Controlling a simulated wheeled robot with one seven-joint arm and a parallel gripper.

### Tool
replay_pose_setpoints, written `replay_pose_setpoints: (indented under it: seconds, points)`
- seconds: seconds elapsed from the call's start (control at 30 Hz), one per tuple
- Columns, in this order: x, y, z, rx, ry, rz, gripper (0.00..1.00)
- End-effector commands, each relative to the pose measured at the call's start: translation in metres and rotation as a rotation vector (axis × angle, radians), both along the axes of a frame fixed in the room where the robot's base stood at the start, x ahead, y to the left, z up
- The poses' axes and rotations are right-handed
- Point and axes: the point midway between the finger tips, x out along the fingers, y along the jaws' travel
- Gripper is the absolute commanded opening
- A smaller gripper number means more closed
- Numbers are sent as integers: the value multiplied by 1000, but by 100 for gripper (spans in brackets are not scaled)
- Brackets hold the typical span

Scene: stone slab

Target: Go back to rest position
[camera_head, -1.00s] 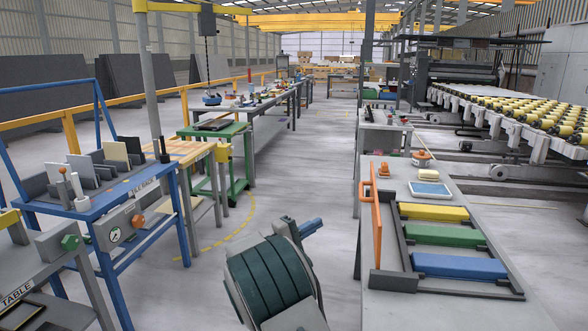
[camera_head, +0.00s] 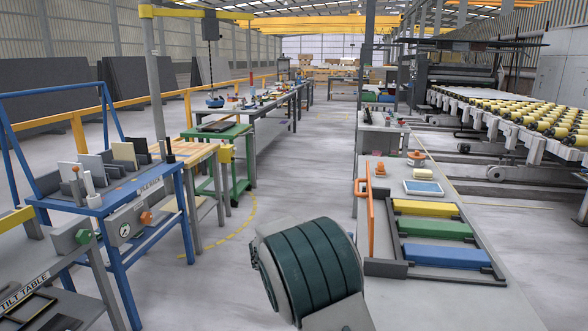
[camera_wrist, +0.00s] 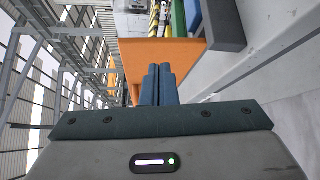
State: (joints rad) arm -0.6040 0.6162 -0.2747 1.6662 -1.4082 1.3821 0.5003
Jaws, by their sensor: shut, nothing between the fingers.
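My gripper (camera_wrist: 159,86) shows in the wrist view with its two blue fingers together and nothing between them. An orange panel (camera_wrist: 190,52) fills the view just beyond the fingertips; I cannot tell the gap. In the head view my arm, with its dark green banded joint, is low in the middle, in the aisle left of the right-hand bench. The gripper is hidden behind it there.
The right-hand bench (camera_head: 400,300) carries an upright orange panel (camera_head: 370,218) at its left edge and a dark rack with yellow (camera_head: 425,208), green (camera_head: 435,229) and blue (camera_head: 446,255) bars. A blue tile-rack table (camera_head: 100,207) stands left. The aisle between is clear floor.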

Motion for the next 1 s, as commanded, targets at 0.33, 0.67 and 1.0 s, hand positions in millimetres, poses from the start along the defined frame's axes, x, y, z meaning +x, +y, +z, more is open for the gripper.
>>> replay_pose_setpoints:
  seconds: [0.33,0.67,1.0]
  points:
    - [-94,-73,15,409,129,-196,0]
    - [-212,-84,23,905,171,-308,0]
    - [-309,-50,37,1349,70,-325,0]
